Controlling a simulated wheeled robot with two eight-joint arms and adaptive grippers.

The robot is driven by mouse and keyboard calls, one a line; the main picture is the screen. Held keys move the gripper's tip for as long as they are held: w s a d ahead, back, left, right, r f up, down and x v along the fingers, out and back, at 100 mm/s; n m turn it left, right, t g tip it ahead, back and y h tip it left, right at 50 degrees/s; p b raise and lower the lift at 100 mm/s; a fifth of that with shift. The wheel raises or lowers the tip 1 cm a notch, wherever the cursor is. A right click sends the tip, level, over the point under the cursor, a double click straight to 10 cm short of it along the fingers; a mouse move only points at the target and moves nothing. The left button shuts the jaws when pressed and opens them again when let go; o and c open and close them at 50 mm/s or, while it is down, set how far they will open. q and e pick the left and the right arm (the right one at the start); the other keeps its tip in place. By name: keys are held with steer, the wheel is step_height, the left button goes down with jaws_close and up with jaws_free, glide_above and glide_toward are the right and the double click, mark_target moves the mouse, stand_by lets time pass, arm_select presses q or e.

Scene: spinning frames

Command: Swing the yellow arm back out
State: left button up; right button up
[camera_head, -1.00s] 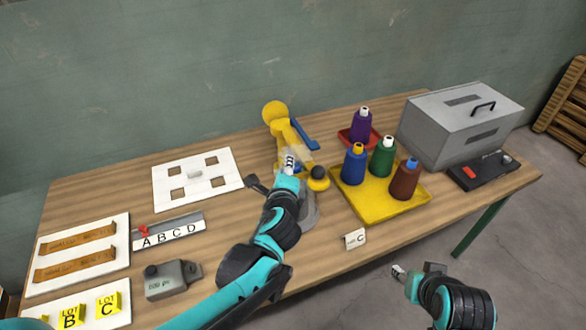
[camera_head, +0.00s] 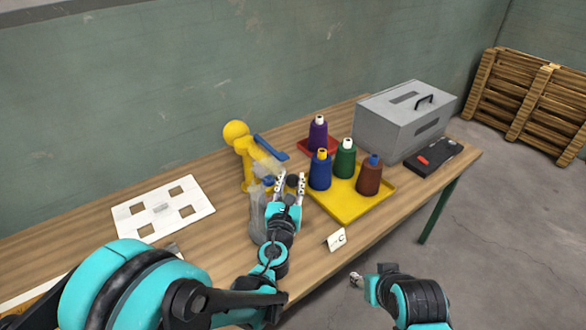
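The yellow arm fixture (camera_head: 247,168) stands on the table, with a round yellow head (camera_head: 236,131) and a blue lever (camera_head: 271,146) at its top. Its lower part is partly hidden by a grey translucent piece and my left gripper. My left gripper (camera_head: 290,178) is in front of and right of the fixture. Its two fingers are spread apart with nothing between them. I cannot tell whether one touches the yellow arm. My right gripper (camera_head: 356,279) is low beyond the table's front edge, away from the fixture; its finger spacing is unclear.
A grey box (camera_head: 403,125) is farther right. A C card (camera_head: 336,239) stands near the front edge.

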arm_select(q)
steer(key=w, duration=0.4)
steer(key=w+d+b, duration=0.1)
steer(key=w, duration=0.1)
jaws_close()
